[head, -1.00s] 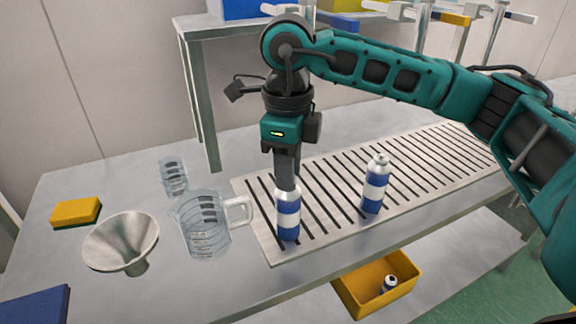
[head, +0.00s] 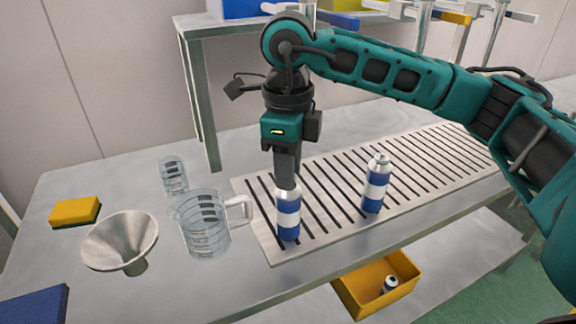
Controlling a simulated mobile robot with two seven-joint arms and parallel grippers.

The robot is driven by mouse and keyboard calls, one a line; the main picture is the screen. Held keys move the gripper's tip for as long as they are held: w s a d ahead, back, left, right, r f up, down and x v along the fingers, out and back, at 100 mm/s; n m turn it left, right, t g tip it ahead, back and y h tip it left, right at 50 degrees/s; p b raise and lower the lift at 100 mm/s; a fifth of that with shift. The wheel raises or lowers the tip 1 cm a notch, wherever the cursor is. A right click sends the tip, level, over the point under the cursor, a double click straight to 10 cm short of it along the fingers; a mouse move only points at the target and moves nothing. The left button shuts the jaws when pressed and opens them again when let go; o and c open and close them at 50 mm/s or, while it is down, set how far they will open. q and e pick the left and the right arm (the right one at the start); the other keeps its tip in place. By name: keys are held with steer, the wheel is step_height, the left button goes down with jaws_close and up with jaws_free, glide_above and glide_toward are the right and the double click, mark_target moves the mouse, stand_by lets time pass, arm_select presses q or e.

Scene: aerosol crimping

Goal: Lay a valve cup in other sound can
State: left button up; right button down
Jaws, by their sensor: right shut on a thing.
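A blue and white can (head: 289,218) stands upright near the left end of the slatted rack. My right gripper (head: 287,181) points straight down over this can, with its fingers at the can's top. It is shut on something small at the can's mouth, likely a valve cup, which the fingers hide. A second blue and white can (head: 376,186) stands upright farther right on the rack, with a pale piece on its top. My left gripper is not in view.
The slatted rack (head: 330,221) runs along the table. A clear measuring jug (head: 205,234), a smaller beaker (head: 173,176), a metal funnel (head: 120,240) and a sponge (head: 75,212) stand left. A yellow bin (head: 348,295) below holds a can (head: 390,284).

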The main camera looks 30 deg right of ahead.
stand_by(0.7)
steer(key=c, duration=0.8)
jaws_free()
steer(key=shift+o, duration=0.4)
steer(key=o, duration=0.5)
steer(key=shift+r, duration=0.15)
steer(key=shift+r+p, duration=2.2)
steer(key=shift+r, duration=1.2)
steer(key=shift+f, duration=0.1)
